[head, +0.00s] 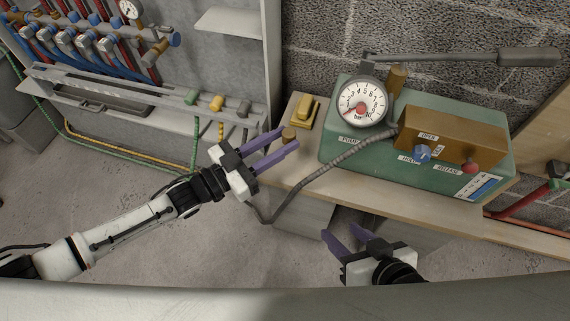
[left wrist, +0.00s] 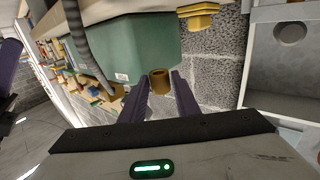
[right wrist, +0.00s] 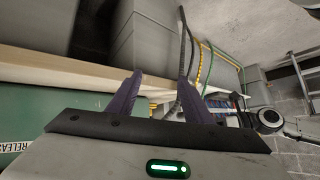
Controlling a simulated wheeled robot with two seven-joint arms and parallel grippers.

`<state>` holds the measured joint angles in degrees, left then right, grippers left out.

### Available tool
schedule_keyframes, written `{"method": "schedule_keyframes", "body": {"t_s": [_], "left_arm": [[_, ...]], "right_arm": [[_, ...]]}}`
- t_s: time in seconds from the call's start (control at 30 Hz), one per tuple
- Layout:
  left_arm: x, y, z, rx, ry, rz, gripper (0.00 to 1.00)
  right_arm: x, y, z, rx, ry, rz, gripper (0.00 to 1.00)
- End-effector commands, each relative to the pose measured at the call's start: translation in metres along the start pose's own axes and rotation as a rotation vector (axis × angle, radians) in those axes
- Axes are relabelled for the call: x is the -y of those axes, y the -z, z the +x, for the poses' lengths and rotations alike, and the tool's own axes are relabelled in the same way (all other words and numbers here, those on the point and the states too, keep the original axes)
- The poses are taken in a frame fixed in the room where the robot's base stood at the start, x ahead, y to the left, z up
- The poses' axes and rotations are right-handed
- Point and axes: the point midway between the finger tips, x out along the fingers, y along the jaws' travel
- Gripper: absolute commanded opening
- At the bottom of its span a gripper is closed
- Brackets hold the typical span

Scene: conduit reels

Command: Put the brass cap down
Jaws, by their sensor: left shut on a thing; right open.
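The brass cap (head: 289,132) is a small brown-gold cylinder. My left gripper (head: 288,139) is shut on it, with the cap between its purple fingertips. In the head view they appear over the left end of the wooden bench (head: 335,177); I cannot tell whether the cap touches it. The left wrist view also shows the cap (left wrist: 159,81) between the fingers. My right gripper (head: 340,231) is open and empty in front of the bench's front edge; its parted fingers also show in the right wrist view (right wrist: 160,77).
A green pump unit (head: 338,122) with a pressure gauge (head: 361,103) and a brown tank (head: 450,136) stands on the bench. A yellow block (head: 302,111) sits at the bench's left end. A grey hose (head: 318,172) crosses the bench front. Left stands a hose panel (head: 190,50).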

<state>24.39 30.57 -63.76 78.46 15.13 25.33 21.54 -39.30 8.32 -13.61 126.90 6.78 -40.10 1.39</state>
Motion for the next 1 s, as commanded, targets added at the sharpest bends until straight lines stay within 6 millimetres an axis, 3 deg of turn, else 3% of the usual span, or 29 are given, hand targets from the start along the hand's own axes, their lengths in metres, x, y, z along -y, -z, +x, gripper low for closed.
{"method": "schedule_keyframes", "body": {"t_s": [0.1,0.53,1.0], "left_arm": [[0.000,-0.030,0.000,0.001,0.000,-0.001,0.07],[-0.001,-0.083,0.000,0.000,-0.002,0.001,0.07],[-0.001,-0.093,-0.001,-0.001,-0.003,0.000,0.07]], "right_arm": [[0.003,-0.004,0.012,0.026,0.019,-0.014,0.46],[0.013,-0.013,0.029,0.108,0.072,-0.059,0.46],[0.017,-0.014,0.030,0.125,0.087,-0.067,0.46]]}}
